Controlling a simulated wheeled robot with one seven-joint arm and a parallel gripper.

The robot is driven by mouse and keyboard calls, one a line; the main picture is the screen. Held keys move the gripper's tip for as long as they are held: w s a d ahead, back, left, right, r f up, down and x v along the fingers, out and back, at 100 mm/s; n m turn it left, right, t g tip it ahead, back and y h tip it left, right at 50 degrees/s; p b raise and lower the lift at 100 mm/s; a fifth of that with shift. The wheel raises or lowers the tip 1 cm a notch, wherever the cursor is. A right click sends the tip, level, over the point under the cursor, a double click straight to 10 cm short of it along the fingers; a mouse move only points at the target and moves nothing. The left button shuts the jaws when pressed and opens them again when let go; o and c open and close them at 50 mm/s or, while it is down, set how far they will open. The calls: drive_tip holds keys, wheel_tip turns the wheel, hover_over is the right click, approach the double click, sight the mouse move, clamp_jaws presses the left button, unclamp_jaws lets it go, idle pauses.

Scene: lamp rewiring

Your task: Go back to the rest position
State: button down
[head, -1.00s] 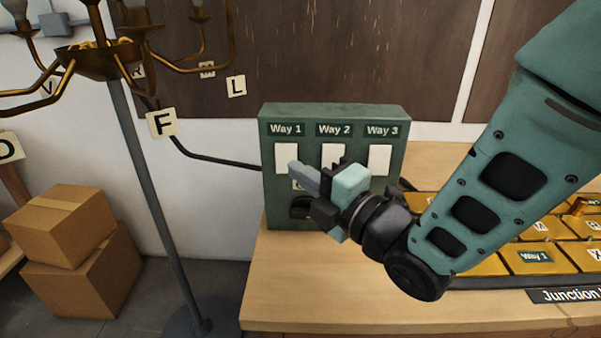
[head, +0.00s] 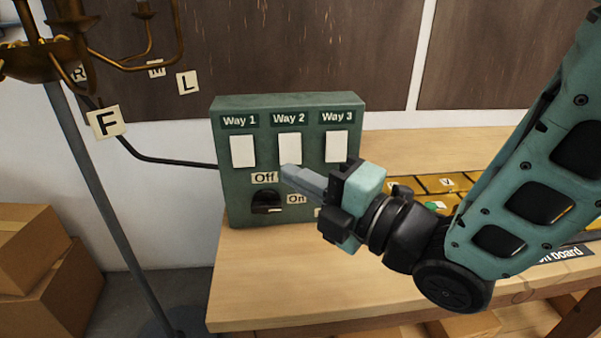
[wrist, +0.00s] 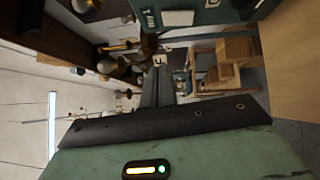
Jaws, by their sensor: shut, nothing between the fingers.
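My gripper (head: 300,180) is in front of the green switch box (head: 285,103) in the head view. Its fingers are shut with nothing between them and point left. They overlap the box face below the Way 2 panel in the picture; I cannot tell the gap, and no contact is clear. The box carries three white panels under the labels Way 1, Way 2 and Way 3. A dark switch (head: 267,201) sits at its lower left between the Off and On labels. My forearm hides the area to the right. The box edge also shows at the top of the wrist view (wrist: 215,12).
The box stands on a wooden bench (head: 260,290). A junction board (head: 450,183) with gold tiles lies behind my arm. A brass lamp (head: 45,60) on a grey pole stands at left, with a dark cable running to the box. Cardboard boxes (head: 30,245) sit at lower left.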

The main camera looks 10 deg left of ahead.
drive_tip(key=d+f+m+g+h+p, duration=0.1)
drive_tip(key=d+f+m+g+h, duration=0.2)
drive_tip(key=d+f+m+h, duration=0.75)
drive_tip(key=s+d+r+m+g+h, duration=0.1)
drive_tip(key=s+d+m+g+h, duration=0.1)
drive_tip(key=s+m, duration=0.4)
drive_tip(key=s+d+r+m+g+h+p, duration=0.1)
drive_tip(key=s+d+r+m+g+h, duration=0.1)
drive_tip(key=s+d+m, duration=0.4)
drive_tip(key=s+g+h, duration=0.1)
drive_tip(key=s+g, duration=0.1)
drive_tip(key=shift+s+d+m+g, duration=0.2)
drive_tip(key=shift+d+m+g, duration=0.15)
drive_tip(key=shift+g, duration=0.05)
